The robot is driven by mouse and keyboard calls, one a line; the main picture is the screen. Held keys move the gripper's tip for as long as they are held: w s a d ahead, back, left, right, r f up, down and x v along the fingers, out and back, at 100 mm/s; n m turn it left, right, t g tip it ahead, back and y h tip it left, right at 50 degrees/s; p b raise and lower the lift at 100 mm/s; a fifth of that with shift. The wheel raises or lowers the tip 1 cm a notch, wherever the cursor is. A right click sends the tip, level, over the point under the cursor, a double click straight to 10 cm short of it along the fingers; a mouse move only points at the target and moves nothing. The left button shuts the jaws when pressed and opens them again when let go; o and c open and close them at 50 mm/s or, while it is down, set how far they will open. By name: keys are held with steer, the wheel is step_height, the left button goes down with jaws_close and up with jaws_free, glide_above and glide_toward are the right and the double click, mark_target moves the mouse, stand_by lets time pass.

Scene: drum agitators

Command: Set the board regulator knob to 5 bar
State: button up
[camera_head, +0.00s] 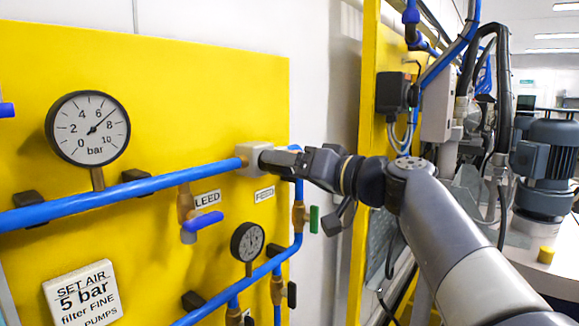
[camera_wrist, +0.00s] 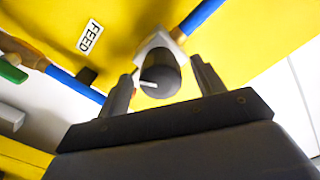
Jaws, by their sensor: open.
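The regulator knob (camera_wrist: 165,72) is a dark cylinder with a white pointer mark in the wrist view. It sits on a pale regulator body (camera_head: 250,157) on the blue pipe. My gripper (camera_wrist: 160,70) is open, with one finger on either side of the knob; whether they touch it is unclear. In the head view my gripper (camera_head: 290,162) largely hides the knob. The large bar gauge (camera_head: 88,128) has its needle between 6 and 8, near 7. A white sign (camera_head: 82,296) reads "SET AIR 5 bar".
A small gauge (camera_head: 247,241) hangs below; its reading is too small to tell. A blue-handled valve (camera_head: 203,221) and a green-handled valve (camera_head: 313,219) stick out from the yellow board (camera_head: 200,80). A yellow post (camera_head: 368,120) stands right of the board, beside my arm.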

steer(key=b+v, duration=0.3)
steer(key=v, duration=0.7)
steer(key=shift+s+d, duration=0.25)
steer(key=shift+d, duration=0.05)
steer(key=p+x, duration=0.3)
steer(key=x, duration=0.8)
steer(key=shift+d, duration=0.15)
